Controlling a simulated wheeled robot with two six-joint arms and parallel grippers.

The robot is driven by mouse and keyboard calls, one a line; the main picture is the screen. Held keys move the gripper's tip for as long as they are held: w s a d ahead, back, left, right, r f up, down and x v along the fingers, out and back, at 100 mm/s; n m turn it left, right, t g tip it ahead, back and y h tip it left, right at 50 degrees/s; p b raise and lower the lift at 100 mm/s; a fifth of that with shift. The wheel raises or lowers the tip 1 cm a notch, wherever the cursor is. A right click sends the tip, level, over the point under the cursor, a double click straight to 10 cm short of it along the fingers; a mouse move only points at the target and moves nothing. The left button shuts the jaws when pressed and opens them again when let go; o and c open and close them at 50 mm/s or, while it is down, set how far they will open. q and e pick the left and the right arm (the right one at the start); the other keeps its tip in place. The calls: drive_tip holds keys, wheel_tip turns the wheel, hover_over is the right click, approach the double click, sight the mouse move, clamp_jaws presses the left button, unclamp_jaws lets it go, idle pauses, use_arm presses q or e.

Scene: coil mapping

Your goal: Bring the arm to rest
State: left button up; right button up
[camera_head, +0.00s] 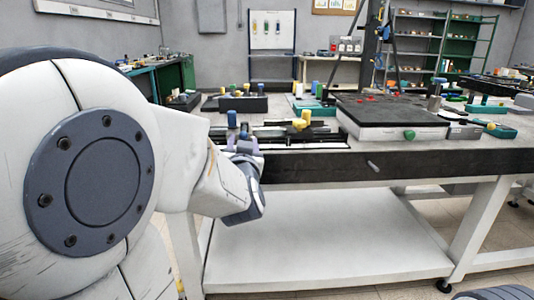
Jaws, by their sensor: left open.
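My left arm fills the left side of the head view, with a large white shoulder and a grey round cover. Its forearm reaches right to the front left edge of the workbench (330,165). My left gripper (238,138) is at that edge, small and partly hidden by the wrist. It is open, and I see nothing held in it. Blue and yellow pieces stand close behind it, and I cannot tell whether it touches them. My right gripper is not in view.
A black-topped flat box (390,112) sits on the bench. A yellow piece (302,121) and a dark block (243,104) stand left of it. A green knob (409,135) is on its front. A white lower shelf (320,255) is bare. Shelves (440,45) stand behind.

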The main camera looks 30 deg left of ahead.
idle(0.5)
use_arm(q)
drive_tip(key=w+d+f+m+g+h, duration=0.1)
drive_tip(key=d+f+m+h, duration=0.1)
drive_tip(key=d+f+h, duration=0.35)
drive_tip(key=w+d+f+m+h, duration=0.2)
drive_tip(key=d, duration=0.7)
drive_tip(key=s+d+f+m+g+h, duration=0.2)
drive_tip(key=s+d+f+g+h, duration=0.15)
drive_tip(key=d, duration=0.35)
drive_tip(key=s+d+f+m+g+h, duration=0.2)
drive_tip(key=s+d+f, duration=0.25)
drive_tip(key=d, duration=0.35)
drive_tip(key=s+d+f+m+g, duration=0.1)
drive_tip(key=s+f+g, duration=0.15)
drive_tip(key=s, duration=0.35)
drive_tip(key=s+d+f+m+g+y, duration=0.1)
drive_tip(key=s+m+g, duration=0.15)
drive_tip(key=s, duration=0.35)
drive_tip(key=s+d+f+m+g, duration=0.1)
drive_tip(key=s+d+f+g, duration=0.15)
drive_tip(key=s, duration=0.45)
wheel_tip(320, 180, up, 36)
drive_tip(key=a+p, duration=0.1)
drive_tip(key=p, duration=3.4)
drive_tip(key=shift+a+g+y, duration=0.2)
drive_tip(key=shift+g+y, duration=0.1)
drive_tip(key=shift+g, duration=0.1)
drive_tip(key=shift+n, duration=0.25)
